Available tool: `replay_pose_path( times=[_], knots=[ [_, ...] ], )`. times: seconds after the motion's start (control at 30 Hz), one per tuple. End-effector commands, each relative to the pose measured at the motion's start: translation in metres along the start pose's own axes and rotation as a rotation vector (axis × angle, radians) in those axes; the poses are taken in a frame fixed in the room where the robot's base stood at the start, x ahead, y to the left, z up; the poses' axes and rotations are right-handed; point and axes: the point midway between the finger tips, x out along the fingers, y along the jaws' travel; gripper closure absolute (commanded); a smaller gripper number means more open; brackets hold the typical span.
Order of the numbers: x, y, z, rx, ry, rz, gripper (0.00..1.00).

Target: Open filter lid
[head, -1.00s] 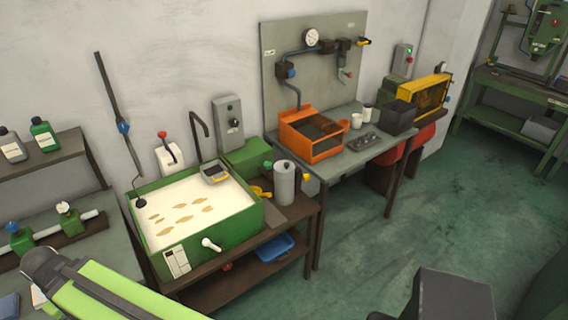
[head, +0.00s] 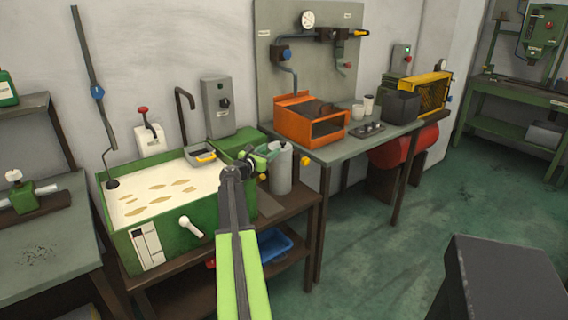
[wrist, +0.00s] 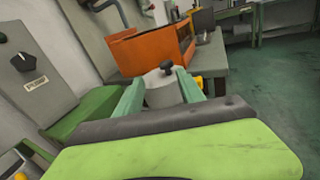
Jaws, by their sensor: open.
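A grey filter canister (head: 281,170) stands upright on the dark bench beside the green coolant tank. In the wrist view its pale round lid (wrist: 162,92) with a black knob (wrist: 167,68) shows between and beyond my fingers. My gripper (wrist: 160,80) is open, with one green finger on each side of the lid. In the head view my gripper (head: 266,152) is at the canister's upper left, and it partly covers the canister's top. I cannot tell whether the fingers touch the lid.
The green tank (head: 187,230) with milky fluid is left of the canister. A blue tray (head: 270,248) lies on the lower shelf.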

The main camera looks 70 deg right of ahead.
Motion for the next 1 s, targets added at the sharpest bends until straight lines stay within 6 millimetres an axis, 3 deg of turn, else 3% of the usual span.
replay_pose_path(
  times=[0.1, 0.37, 0.73, 1.0],
  knots=[
    [0.016, -0.013, 0.001, -0.073, -0.028, -0.004, 0.54],
    [0.027, -0.013, 0.004, -0.08, -0.031, -0.006, 0.54],
    [0.088, -0.013, 0.005, -0.077, -0.029, -0.006, 0.54],
    [0.092, -0.015, 0.005, -0.077, -0.029, -0.006, 0.54]
  ],
)
